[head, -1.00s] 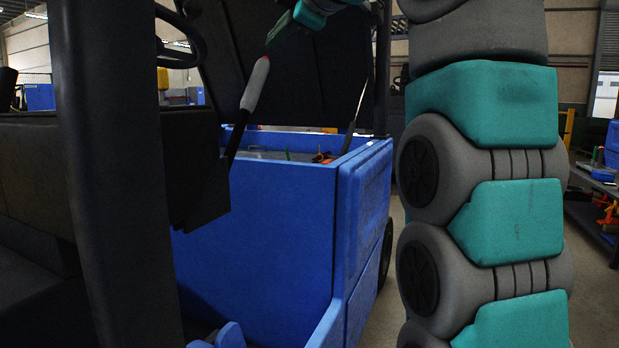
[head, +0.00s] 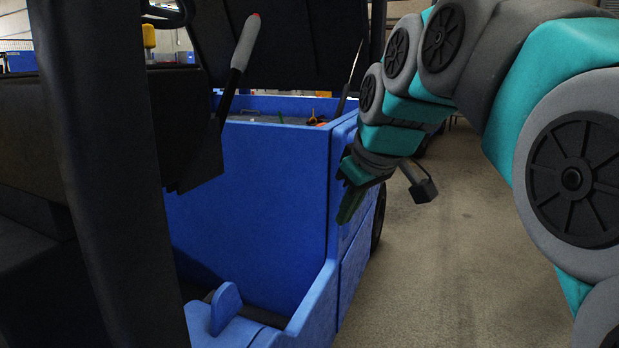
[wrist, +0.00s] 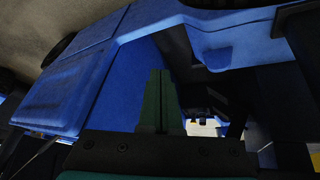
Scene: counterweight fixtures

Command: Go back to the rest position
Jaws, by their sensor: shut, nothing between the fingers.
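My gripper (head: 350,203) hangs from my bent arm in the head view, pointing down beside the right side of the blue vehicle body (head: 250,195). It is shut and empty; its green fingers lie together in the wrist view (wrist: 160,102). The fingers overlap the blue side panel in the picture, and I cannot tell the exact gap to it. In the wrist view the blue body (wrist: 75,90) fills the left and upper part behind the fingers.
A lever with a grey grip and red tip (head: 246,42) rises near the dark seat. A dark raised cover (head: 290,50) stands over the open blue compartment. A dark pillar (head: 110,180) is at the left. Bare floor (head: 450,260) lies right of the vehicle.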

